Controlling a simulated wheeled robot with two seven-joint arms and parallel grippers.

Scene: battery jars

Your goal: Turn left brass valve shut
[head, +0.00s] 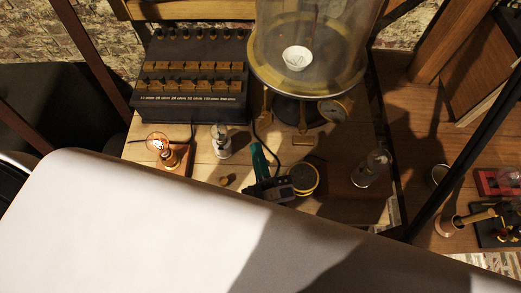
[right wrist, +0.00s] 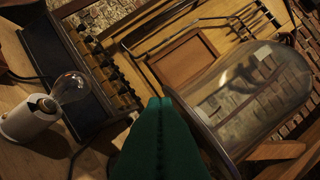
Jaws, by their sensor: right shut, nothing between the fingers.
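The glass bell jar (head: 310,40) stands on a brass-rimmed round plate (head: 283,84) in the head view. Brass fittings hang below its rim: one at the left (head: 267,104) and one in the middle (head: 302,120). I cannot tell which way a valve handle is turned. My right gripper (head: 257,152) has green fingers, closed together and empty. It is below and slightly left of the left fitting, apart from it in the picture. In the right wrist view the shut fingers (right wrist: 160,103) point toward the jar (right wrist: 255,95). My left gripper is not in view.
A dark resistor box (head: 190,105) stands left of the jar. A bulb on a wooden base (head: 160,145) and a white-based bulb (head: 221,140) stand before it. A gauge (head: 333,110) is right of the fittings. Another bulb (head: 378,160) stands at right.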

